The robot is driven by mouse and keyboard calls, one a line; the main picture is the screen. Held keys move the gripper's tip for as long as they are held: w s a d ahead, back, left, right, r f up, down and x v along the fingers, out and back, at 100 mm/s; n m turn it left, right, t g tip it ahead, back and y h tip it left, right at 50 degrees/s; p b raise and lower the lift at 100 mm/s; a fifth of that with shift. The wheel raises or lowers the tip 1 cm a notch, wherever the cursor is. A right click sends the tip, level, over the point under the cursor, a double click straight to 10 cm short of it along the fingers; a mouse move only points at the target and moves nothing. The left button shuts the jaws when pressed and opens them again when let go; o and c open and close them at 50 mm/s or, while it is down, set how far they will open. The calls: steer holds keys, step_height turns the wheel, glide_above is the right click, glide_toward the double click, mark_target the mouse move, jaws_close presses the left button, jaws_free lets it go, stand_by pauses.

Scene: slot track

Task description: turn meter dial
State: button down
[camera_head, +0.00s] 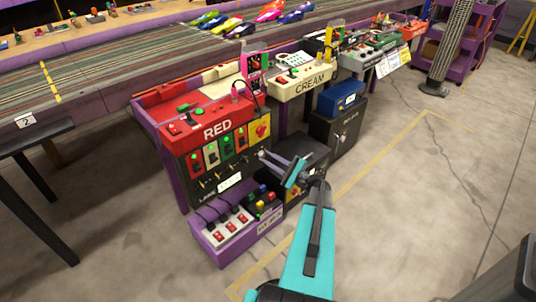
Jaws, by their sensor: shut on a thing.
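The black control panel (217,175) below the red counter has coloured plates along its top and a row of small knobs beneath them. My gripper (262,155) reaches in from the right to the right end of this row, below the yellow plate (260,130). It is shut on a small dial there. The dial is mostly hidden by the fingers and too small to read. My teal and black arm comes up from the bottom of the view.
A purple box (215,255) with switches stands on the floor below the panel. Dark cabinets and a blue box (341,98) stand to the right, beside the cream station (305,80). The slot track with toy cars runs behind. Open floor lies to the right.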

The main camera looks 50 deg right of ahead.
steer(key=m+h+p, duration=0.1)
steer(key=m, duration=0.2)
steer(key=m+t+h+p, duration=0.1)
steer(key=m+p, duration=0.1)
steer(key=m, duration=0.1)
steer(key=shift+a, duration=0.15)
steer(key=m+h+p, duration=0.1)
steer(key=m, duration=0.1)
steer(key=m+h, duration=0.1)
steer(key=m, duration=0.1)
steer(key=m+t+h+p, duration=0.1)
steer(key=m, duration=0.1)
steer(key=shift+a+f+m+p, duration=0.2)
steer(key=shift+f+m+p, duration=0.05)
steer(key=shift+m+p, duration=0.05)
steer(key=c, duration=1.6)
jaws_free()
steer(key=p+v, duration=0.1)
steer(key=v, duration=1.2)
steer(key=shift+s+a+f, duration=0.1)
steer(key=shift+s, duration=0.25)
